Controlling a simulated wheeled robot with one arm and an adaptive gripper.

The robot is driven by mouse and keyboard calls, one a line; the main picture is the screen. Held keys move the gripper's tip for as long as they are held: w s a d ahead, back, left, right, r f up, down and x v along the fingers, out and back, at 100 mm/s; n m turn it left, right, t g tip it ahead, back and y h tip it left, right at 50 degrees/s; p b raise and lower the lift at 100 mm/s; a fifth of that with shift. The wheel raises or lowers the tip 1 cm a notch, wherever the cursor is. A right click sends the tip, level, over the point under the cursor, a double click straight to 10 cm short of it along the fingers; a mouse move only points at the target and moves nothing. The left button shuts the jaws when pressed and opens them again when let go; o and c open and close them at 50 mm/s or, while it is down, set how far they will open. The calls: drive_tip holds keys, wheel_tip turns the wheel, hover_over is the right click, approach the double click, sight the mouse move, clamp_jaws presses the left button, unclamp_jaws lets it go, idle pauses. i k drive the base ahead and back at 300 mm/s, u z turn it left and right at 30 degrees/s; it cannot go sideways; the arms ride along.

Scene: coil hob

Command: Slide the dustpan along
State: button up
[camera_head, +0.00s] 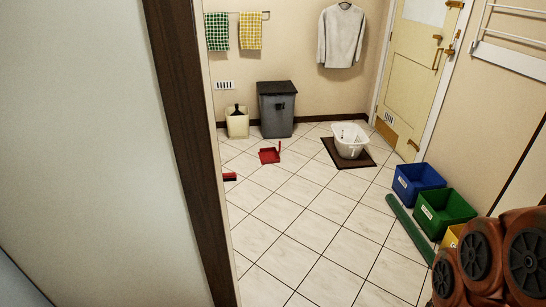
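The red dustpan (269,156) lies on the tiled floor in the head view, in front of the grey bin. Its short handle sticks up at its right side. It is small and far off, so I cannot tell whether anything is in it. A red and dark object (230,177), maybe a brush head, lies nearer and to the left, partly cut off by the door frame. My gripper is not in view, and nothing is seen touching the dustpan.
A dark brown door frame (185,130) stands close on the left. A grey bin (276,112) and a cream bin (237,124) stand at the back wall. A white basket (350,140) is on a brown mat (370,161). Blue (409,185) and green (442,214) boxes line the right. The middle floor is clear.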

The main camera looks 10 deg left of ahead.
sight(268, 155)
drive_tip(key=u, duration=0.2)
drive_tip(key=i, duration=1.65)
drive_tip(key=u, duration=0.4)
drive_tip(key=i, duration=1.75)
drive_tip(key=u, duration=0.25)
drive_tip(key=i, duration=2.25)
drive_tip(key=z, duration=0.05)
